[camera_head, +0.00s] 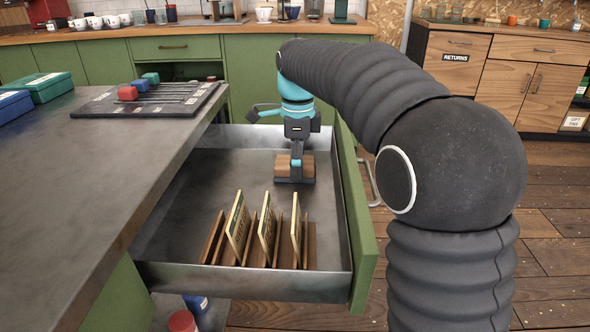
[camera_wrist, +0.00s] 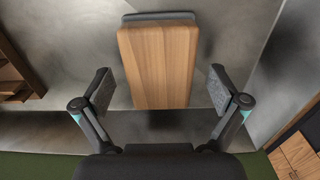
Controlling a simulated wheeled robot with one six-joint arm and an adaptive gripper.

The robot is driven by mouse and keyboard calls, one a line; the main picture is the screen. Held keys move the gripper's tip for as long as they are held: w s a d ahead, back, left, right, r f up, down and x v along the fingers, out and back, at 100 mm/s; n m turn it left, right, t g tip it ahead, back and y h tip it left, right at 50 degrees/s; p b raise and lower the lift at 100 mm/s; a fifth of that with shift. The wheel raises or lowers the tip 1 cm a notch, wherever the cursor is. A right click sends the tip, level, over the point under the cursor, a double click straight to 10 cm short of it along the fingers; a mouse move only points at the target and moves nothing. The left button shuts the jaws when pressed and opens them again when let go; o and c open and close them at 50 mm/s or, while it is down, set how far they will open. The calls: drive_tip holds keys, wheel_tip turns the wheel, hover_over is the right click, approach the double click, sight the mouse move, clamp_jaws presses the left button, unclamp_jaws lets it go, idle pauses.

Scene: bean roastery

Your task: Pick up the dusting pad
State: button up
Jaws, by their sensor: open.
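The dusting pad (camera_head: 294,168) is a wooden block with a grey pad under it. It lies in the far part of the open metal drawer (camera_head: 215,160). In the wrist view the dusting pad (camera_wrist: 158,65) is in front of my gripper, its near end reaching between the fingers. My gripper (camera_head: 296,163) points down over the pad in the head view and partly covers it. In the wrist view my gripper (camera_wrist: 163,92) is open, with a gap on each side of the block. I cannot tell how high the fingers are above the drawer floor.
A wooden rack (camera_head: 228,246) with upright cards stands in the near part of the drawer. Metal drawer walls and the green front (camera_head: 358,220) surround the pad. The grey counter (camera_head: 70,180) at left holds a slider board (camera_head: 150,100) and boxes. The drawer floor left of the pad is clear.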

drive_tip(key=c, duration=1.4)
drive_tip(key=shift+r, duration=0.1)
drive_tip(key=shift+c, duration=0.2)
